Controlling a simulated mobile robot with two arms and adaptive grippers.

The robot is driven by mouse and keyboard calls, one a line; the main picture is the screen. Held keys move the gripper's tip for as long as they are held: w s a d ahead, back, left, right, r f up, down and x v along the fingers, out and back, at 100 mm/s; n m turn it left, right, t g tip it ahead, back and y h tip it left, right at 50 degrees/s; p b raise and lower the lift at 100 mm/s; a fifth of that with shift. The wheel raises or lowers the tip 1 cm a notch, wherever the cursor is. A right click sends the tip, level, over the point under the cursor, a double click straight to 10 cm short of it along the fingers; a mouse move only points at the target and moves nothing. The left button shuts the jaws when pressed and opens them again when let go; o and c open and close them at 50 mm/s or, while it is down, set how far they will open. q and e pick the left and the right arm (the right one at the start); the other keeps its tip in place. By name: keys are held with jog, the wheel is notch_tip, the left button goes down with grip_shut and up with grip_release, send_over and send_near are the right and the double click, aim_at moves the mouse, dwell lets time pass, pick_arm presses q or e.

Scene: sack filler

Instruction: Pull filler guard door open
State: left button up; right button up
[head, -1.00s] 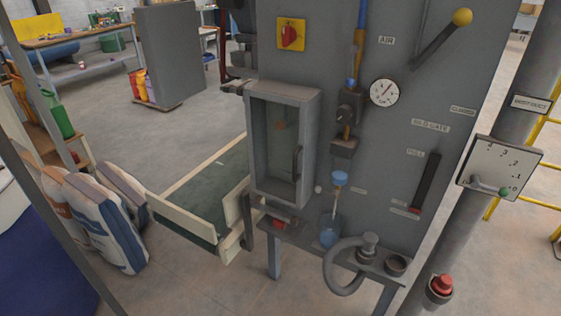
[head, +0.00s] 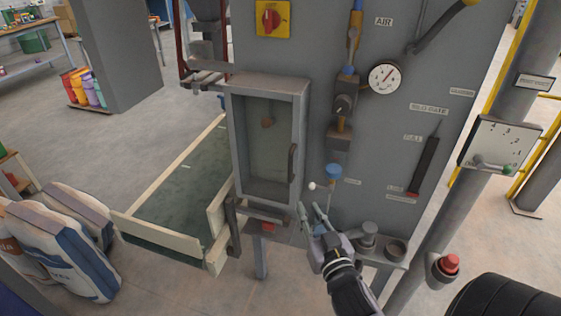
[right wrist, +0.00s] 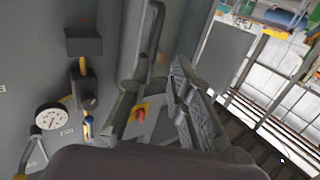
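The filler guard door (head: 268,138) is a grey-framed clear panel on the front of the grey machine in the head view. It looks closed. Its dark upright handle (head: 292,163) is on the door's right side. My right gripper (head: 311,211) is below and slightly right of the handle, fingers pointing up, open and empty. In the right wrist view, the open fingers (right wrist: 158,88) show with the curved grey handle bar (right wrist: 155,32) beyond them, apart from them. My left gripper is not in view.
A pressure gauge (head: 386,78), valve tubing and a slide lever (head: 424,168) are right of the door. A red button (head: 449,264) is at lower right. A conveyor (head: 178,205) and filled sacks (head: 68,250) are at left. Open floor lies in front.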

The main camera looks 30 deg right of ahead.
jog(key=r, duration=0.1)
jog(key=p, duration=0.2)
send_near(291, 166)
jog(key=p+x, duration=0.2)
jog(key=x, duration=0.8)
jog(key=shift+w, duration=0.25)
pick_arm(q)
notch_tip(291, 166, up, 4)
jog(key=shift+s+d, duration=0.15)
pick_arm(e)
jog(key=shift+d, duration=0.1)
jog(key=shift+c, duration=0.5)
grip_shut()
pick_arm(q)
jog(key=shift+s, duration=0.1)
